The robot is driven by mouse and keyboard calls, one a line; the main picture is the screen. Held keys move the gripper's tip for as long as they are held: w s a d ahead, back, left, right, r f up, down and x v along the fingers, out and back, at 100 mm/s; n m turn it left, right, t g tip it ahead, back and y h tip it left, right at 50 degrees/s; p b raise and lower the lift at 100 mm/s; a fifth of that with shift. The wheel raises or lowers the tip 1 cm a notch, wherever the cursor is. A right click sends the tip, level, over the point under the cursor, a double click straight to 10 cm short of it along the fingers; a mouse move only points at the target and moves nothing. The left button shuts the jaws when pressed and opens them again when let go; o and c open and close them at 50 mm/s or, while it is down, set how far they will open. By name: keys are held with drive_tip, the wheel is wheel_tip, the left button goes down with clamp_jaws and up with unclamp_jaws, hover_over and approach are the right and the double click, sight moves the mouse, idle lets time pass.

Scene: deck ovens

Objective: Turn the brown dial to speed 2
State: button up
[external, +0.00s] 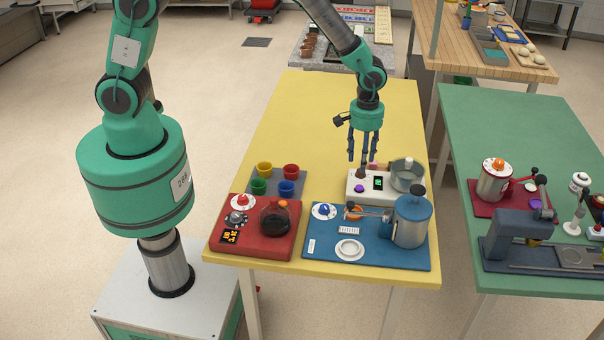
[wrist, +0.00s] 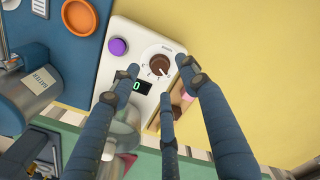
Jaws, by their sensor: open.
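The brown dial (wrist: 159,65) sits on a white scale around it on the white machine (wrist: 128,33). A green display beside it (wrist: 136,86) reads 0. In the external view the white machine (external: 354,190) stands at the right of the yellow table, and the brown dial (external: 361,173) shows at its back left, below the fingers. My gripper (external: 364,158) points down above the machine. In the wrist view its open fingers (wrist: 158,85) spread around the dial's area, apart from it and holding nothing. The exact height above the dial is hard to tell.
A purple button (wrist: 118,46) is on the machine near the dial. A metal bowl (external: 407,177) stands at its right. The blue board (external: 320,251) with a kettle-like vessel (external: 412,222) is in front. The yellow table (external: 300,120) is clear behind.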

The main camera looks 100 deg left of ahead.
drive_tip(key=shift+f, duration=1.95)
drive_tip(key=shift+c, duration=0.6)
clamp_jaws()
